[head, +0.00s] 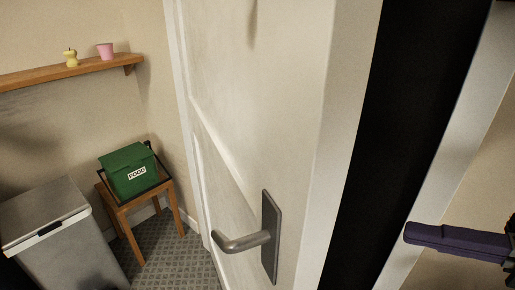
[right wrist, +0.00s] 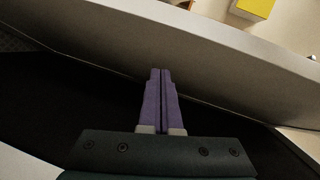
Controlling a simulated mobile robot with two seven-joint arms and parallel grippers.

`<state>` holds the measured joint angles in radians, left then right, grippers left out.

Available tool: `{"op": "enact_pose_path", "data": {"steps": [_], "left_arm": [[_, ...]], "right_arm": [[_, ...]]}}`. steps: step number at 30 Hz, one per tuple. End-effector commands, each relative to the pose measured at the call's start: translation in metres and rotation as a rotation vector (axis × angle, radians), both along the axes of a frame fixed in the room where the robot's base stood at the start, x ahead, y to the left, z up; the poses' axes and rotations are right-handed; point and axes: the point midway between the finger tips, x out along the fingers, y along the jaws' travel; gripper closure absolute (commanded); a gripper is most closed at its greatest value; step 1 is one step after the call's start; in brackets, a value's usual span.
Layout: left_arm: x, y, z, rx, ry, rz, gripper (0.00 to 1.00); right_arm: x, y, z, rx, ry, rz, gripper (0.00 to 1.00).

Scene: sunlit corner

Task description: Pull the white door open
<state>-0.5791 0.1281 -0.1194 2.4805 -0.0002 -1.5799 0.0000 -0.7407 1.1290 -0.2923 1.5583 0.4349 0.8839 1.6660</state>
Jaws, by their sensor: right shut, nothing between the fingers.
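The white door (head: 290,110) stands ajar in the head view, with a dark gap (head: 405,120) between its edge and the white frame at right. Its grey lever handle (head: 245,241) sits on a dark plate low on the door face. My right gripper (head: 408,232) shows purple fingers at the right, in front of the frame and clear of the handle. In the right wrist view its fingers (right wrist: 160,72) are shut and empty, over the dark gap. Their tips point at a long pale panel (right wrist: 130,45), probably the door; I cannot tell if they touch. My left gripper is out of view.
At left stand a grey bin (head: 75,250) and a wooden stool (head: 118,213) bearing a green FOOD box (head: 128,168). A wall shelf (head: 30,77) holds a yellow pot (head: 70,59) and a pink cup (head: 105,51). Patterned floor (head: 170,255) lies clear between stool and door.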

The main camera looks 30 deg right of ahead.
Motion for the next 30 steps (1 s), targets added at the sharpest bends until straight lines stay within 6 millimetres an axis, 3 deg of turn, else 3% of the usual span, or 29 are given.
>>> {"op": "enact_pose_path", "data": {"steps": [6,11,17,26,30], "left_arm": [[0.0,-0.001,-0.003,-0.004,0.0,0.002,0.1],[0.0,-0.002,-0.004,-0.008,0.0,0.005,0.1],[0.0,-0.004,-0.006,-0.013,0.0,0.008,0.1],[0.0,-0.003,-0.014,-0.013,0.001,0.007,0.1],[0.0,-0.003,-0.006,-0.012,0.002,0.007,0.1]], "right_arm": [[-0.007,-0.03,0.043,0.21,-0.015,0.073,1.0],[-0.006,-0.032,0.054,0.257,-0.02,0.094,1.0],[0.016,-0.012,0.054,0.262,-0.026,0.093,1.0],[0.065,0.032,0.055,0.261,-0.028,0.094,1.0],[0.067,0.054,0.057,0.261,-0.023,0.093,1.0]]}}
